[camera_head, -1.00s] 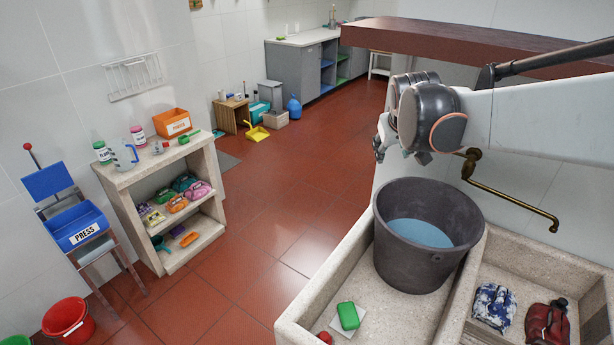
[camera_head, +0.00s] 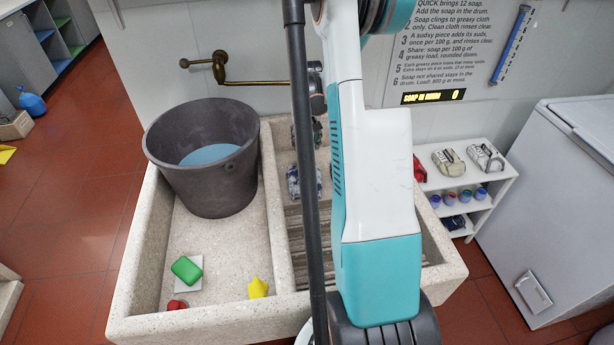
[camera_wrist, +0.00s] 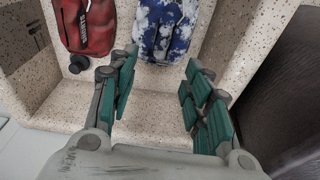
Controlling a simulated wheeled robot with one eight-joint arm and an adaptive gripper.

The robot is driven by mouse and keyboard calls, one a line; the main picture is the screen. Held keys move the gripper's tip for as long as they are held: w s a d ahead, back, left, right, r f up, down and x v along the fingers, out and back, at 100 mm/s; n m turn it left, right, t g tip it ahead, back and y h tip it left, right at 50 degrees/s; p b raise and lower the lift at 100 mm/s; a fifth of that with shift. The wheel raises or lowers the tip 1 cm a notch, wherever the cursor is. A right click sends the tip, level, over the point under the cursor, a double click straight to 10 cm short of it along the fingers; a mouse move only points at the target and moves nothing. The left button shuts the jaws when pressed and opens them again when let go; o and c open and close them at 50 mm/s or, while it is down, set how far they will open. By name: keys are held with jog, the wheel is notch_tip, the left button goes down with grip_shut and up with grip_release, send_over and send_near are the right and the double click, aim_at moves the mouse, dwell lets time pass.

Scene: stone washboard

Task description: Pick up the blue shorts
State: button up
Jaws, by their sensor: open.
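A blue and white patterned cloth bundle, which may be the blue shorts (camera_wrist: 165,28), lies in the stone basin in the wrist view. I cannot tell the height left between fingers and bundle. In the head view my arm hides much of the right basin, and the gripper does not show clearly.
A red bundle with a black cap (camera_wrist: 90,25) lies left of the patterned one. A grey bucket of water (camera_head: 203,190) stands in the left basin, with green soap (camera_head: 186,269) and a yellow piece (camera_head: 258,288).

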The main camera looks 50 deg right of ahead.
jog(key=b, duration=0.3)
send_over(304, 167)
jog(key=s, duration=0.1)
jog(key=f, duration=0.8)
jog(key=shift+s+a+f, duration=0.1)
jog(key=shift+a+f, duration=0.1)
jog(key=shift+a, duration=0.1)
jog(key=shift+w+d+f+b, duration=0.15)
jog(key=shift+f+b, duration=0.25)
jog(key=shift+f, duration=0.5)
jog(key=shift+w+f+b, duration=0.15)
jog(key=shift+f+b, duration=0.3)
jog(key=shift+f, duration=0.4)
jog(key=shift+w+d+f+b, duration=0.15)
jog(key=shift+f+b, duration=0.25)
jog(key=shift+f, duration=0.5)
jog(key=shift+a, duration=0.15)
jog(key=shift+r, duration=0.1)
grip_shut()
